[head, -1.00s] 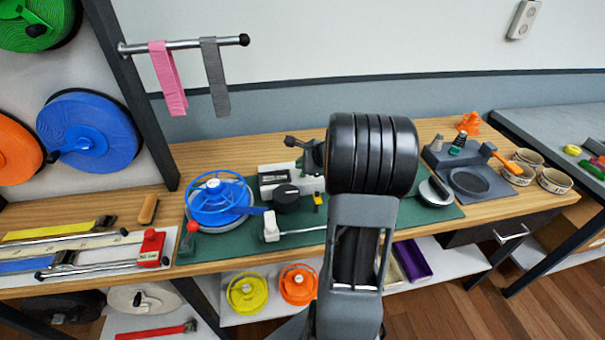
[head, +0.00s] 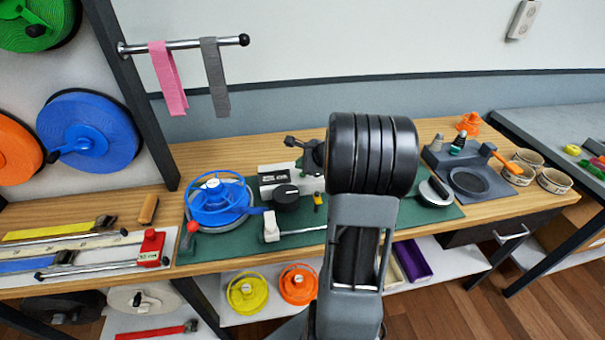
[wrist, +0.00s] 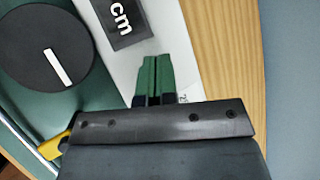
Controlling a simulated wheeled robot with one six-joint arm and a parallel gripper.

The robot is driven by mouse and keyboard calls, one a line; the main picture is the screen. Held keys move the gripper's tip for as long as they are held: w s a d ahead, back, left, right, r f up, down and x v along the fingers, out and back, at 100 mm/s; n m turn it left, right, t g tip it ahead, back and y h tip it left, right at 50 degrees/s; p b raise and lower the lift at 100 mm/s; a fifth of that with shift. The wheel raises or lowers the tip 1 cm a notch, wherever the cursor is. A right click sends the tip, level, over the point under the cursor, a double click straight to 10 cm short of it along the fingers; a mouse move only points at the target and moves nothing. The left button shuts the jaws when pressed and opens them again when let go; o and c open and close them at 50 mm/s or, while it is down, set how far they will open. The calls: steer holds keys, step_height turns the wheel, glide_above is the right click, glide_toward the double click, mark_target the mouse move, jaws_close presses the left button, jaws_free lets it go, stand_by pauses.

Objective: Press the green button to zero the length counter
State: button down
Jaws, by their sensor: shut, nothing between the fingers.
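The length counter is a white case (wrist: 176,50) with a dark display marked "cm" (wrist: 118,18) in the wrist view. In the head view the case (head: 268,170) stands at the back of the green mat, with its display (head: 276,178) too small to read. My gripper (wrist: 152,62) is shut, its two greenish fingers side by side with nothing between them, over the white case beyond the display. I cannot make out a separate green button; the fingers may cover it. Whether they touch the case is unclear. In the head view my arm hides most of the gripper.
A black knob with a white line (wrist: 66,52) is beside the case; it also shows in the head view (head: 287,196). A blue reel (head: 218,205) stands left on the mat (head: 330,238). A yellow part (wrist: 55,146) lies near the gripper. Bare wood (wrist: 225,50) runs behind the case.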

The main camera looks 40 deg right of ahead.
steer(key=shift+f, duration=0.15)
steer(key=shift+f+b, duration=0.3)
steer(key=shift+b, duration=0.2)
steer(key=shift+f+b, duration=0.5)
stand_by(0.7)
steer(key=shift+r, duration=0.1)
steer(key=shift+r+p, duration=0.75)
steer(key=shift+r, duration=0.1)
steer(key=shift+r, duration=0.1)
step_height(320, 180, up, 5)
steer(key=p, duration=0.4)
stand_by(1.0)
